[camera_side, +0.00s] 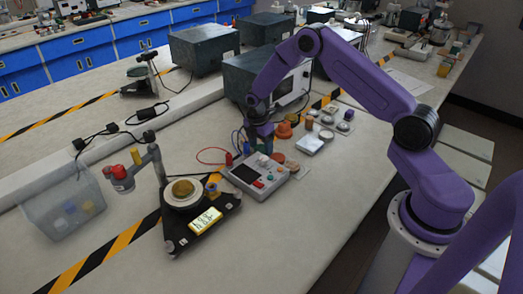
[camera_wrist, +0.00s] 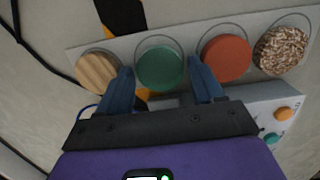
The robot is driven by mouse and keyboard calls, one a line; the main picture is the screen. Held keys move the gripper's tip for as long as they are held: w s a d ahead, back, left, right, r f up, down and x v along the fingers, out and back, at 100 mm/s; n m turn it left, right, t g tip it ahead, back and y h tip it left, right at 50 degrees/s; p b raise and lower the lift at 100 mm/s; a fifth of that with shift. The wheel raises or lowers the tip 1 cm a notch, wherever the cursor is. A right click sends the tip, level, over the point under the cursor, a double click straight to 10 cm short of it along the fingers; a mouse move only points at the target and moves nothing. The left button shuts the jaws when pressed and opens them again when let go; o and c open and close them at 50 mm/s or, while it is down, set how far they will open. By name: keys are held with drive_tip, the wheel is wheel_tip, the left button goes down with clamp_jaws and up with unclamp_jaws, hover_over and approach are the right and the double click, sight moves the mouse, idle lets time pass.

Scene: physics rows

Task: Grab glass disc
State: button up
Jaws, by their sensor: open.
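A pale strip (camera_wrist: 190,32) in the wrist view holds a row of discs in round recesses. From left to right they are a wood-grained disc (camera_wrist: 99,70), a smooth green disc (camera_wrist: 160,68), an orange-red disc (camera_wrist: 227,58) and a speckled brown disc (camera_wrist: 279,51). None is clearly transparent; the green one may be the glass disc, but I cannot be sure. My gripper (camera_wrist: 160,78) is open and empty, its blue fingers either side of the green disc in this view. Whether they touch it is unclear. In the side view my gripper (camera_side: 263,143) points down behind a grey instrument, hiding part of the strip.
The grey instrument box (camera_side: 256,176) with a dark screen is close to my gripper. A black triangular stand (camera_side: 180,232) is at its left. Small parts and a white scale (camera_side: 314,142) lie to the right. A dark equipment case (camera_side: 240,78) stands behind.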

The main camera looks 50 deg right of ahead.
drive_tip(key=c, duration=0.8)
drive_tip(key=shift+c, duration=0.2)
